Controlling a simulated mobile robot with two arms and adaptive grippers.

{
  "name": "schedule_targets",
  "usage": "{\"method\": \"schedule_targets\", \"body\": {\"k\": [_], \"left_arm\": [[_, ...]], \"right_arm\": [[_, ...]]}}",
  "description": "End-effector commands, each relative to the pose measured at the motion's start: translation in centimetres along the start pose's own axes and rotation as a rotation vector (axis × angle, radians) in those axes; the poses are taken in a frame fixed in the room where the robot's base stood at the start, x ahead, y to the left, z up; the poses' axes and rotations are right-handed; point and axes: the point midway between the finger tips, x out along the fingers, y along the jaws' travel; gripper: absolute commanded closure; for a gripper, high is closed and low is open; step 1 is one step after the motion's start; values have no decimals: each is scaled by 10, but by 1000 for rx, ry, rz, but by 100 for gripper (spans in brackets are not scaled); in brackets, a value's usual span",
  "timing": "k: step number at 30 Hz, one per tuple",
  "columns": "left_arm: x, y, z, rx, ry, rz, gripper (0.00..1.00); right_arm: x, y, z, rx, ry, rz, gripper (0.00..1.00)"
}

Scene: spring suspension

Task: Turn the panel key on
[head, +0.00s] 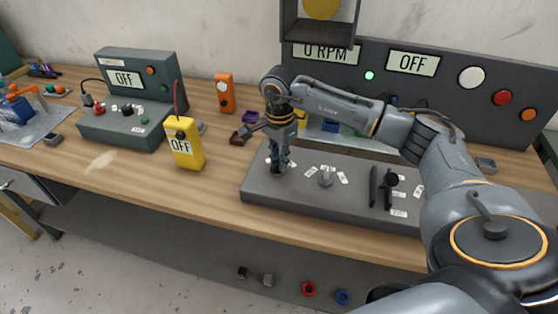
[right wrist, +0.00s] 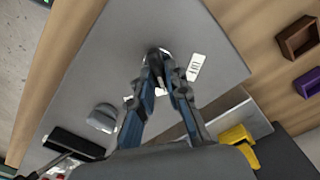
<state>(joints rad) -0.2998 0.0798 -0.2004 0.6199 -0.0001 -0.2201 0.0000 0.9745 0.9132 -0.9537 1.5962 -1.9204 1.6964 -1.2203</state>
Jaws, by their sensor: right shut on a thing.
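My right gripper (head: 277,168) points down at the left end of the low grey control panel (head: 258,193). In the right wrist view its two fingertips (right wrist: 158,84) are closed on a small dark piece, which looks like the panel key (right wrist: 154,58). The fingers hide part of it, and I cannot tell its turn angle. White labels lie beside it on the panel. On the back panel, one display (head: 413,63) reads OFF and another (head: 326,54) reads 0 RPM. A green lamp (head: 370,76) between them is lit. My left gripper is not in view.
A grey knob (head: 326,177) and black levers (head: 381,188) stand right of my gripper on the panel. A yellow meter (head: 185,144) reading OFF, an orange device (head: 225,93) and a grey console (head: 122,129) stand to the left. Bare wood lies in front of them.

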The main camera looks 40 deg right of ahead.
Motion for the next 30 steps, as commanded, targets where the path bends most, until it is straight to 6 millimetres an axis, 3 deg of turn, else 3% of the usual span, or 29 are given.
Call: {"method": "schedule_targets", "body": {"k": [17, 18, 21, 30], "left_arm": [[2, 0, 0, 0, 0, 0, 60], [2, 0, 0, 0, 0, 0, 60], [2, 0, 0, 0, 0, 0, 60], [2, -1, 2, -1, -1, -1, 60]], "right_arm": [[-1, 0, -1, 35, 1, -2, 100], [-1, 0, -1, 35, 1, -2, 79], [-1, 0, -1, 34, 1, -2, 62], [-2, 0, 0, 32, 0, -1, 62]]}}
